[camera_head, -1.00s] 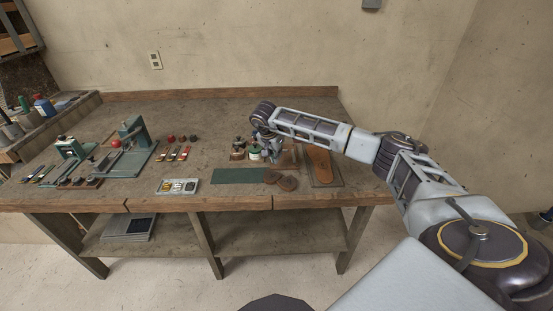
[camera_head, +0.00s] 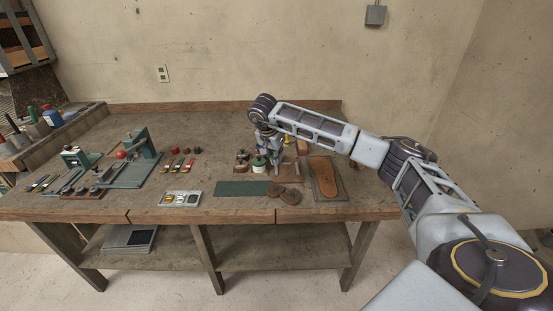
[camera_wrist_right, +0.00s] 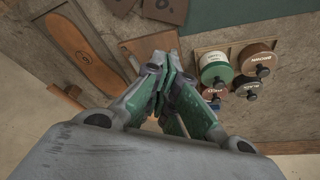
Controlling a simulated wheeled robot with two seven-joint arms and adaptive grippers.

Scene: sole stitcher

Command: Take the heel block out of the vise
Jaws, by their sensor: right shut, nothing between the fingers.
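My right gripper (camera_head: 268,158) is low over the table, beside the thread spools, and the wrist view shows its fingers (camera_wrist_right: 163,88) shut and empty. Green surfaces show along and between the fingers; I cannot tell whether they are all part of the gripper. A brown wooden piece (camera_wrist_right: 150,46) lies just beyond the fingers, partly hidden by them. I cannot pick out the heel block or the vise with certainty. A small brown block (camera_head: 302,147) stands behind the gripper. My left gripper is not in view.
A spool tray (camera_wrist_right: 232,45) stands close beside the gripper. An orange-brown sole (camera_head: 326,175) lies on a board at the right. Green bench tools (camera_head: 140,147) stand at the left. The table's middle back is clear.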

